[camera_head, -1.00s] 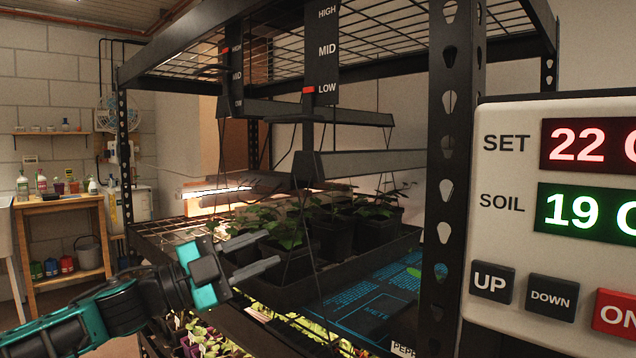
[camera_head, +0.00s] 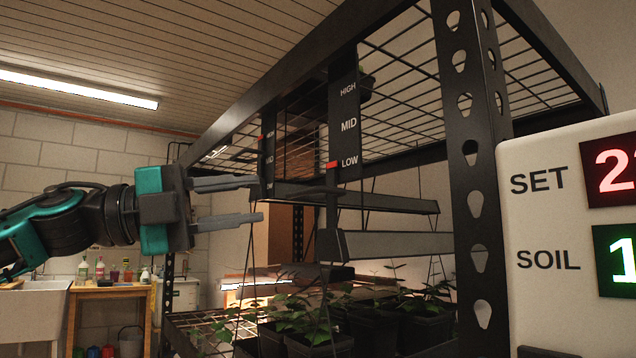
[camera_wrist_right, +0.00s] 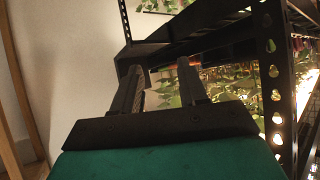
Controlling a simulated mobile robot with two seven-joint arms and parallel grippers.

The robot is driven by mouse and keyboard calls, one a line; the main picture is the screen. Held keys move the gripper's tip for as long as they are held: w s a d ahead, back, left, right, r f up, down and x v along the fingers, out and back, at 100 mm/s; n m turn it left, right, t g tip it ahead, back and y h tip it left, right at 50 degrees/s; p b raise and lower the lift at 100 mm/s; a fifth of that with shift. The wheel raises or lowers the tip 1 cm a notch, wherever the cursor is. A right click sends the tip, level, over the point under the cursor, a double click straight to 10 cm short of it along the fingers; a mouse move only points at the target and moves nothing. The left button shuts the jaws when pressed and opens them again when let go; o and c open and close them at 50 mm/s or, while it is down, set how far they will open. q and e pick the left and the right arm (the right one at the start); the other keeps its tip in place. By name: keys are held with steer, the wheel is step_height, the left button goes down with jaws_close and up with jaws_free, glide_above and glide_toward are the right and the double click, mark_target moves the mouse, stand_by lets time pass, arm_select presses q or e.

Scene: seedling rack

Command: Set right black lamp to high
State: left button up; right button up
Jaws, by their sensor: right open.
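The right black lamp (camera_head: 390,245) hangs as a dark bar above the potted seedlings. Its scale plate (camera_head: 345,110) reads HIGH, MID and LOW, and its red marker (camera_head: 333,164) is at LOW. A second black lamp (camera_head: 370,201) hangs higher behind it; the red marker (camera_head: 262,137) on its plate is near the top. My left gripper (camera_head: 260,199) is open and empty, left of the right lamp's plate and touching nothing that I can make out. My right gripper (camera_wrist_right: 162,66) is open and empty beside the rack in the right wrist view.
The rack's perforated post (camera_head: 472,170) and upper frame stand around the lamps. A control panel (camera_head: 545,220) is at the right edge. Potted seedlings (camera_head: 310,325) stand below the lamps. A wooden table (camera_head: 110,292) with bottles is at the far left.

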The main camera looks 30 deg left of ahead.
mark_target(298, 192)
arm_select(q)
steer(key=p+x, duration=0.6)
steer(key=x, duration=0.1)
steer(key=shift+w+d+r, duration=0.15)
steer(key=shift+w+d, duration=0.1)
steer(key=shift+p+x, duration=0.9)
steer(key=shift+x, duration=0.05)
steer(key=shift+c, duration=0.5)
jaws_close()
